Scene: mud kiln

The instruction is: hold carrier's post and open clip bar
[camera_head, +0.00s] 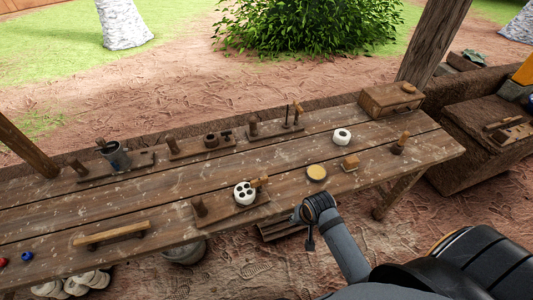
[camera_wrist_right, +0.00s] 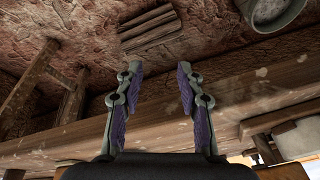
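A wooden carrier board (camera_head: 226,213) lies near the table's front edge in the head view. An upright post (camera_head: 199,207) stands at its left end. A white round piece with dark holes (camera_head: 244,192) sits towards its right end, with a short wooden bar (camera_head: 260,182) beside it; whether this bar is clipped shut is too small to tell. My right gripper (camera_head: 298,214) is at the table's front edge, right of the carrier and apart from it. In the right wrist view its fingers (camera_wrist_right: 158,78) are spread with nothing between them. My left gripper is out of view.
More boards with posts (camera_head: 115,167) line the table's back. A long wooden handle (camera_head: 111,234) lies front left. A yellow-topped disc (camera_head: 317,173), small block (camera_head: 350,162) and white ring (camera_head: 341,136) stand to the right. A bucket (camera_wrist_right: 272,10) is below the table edge.

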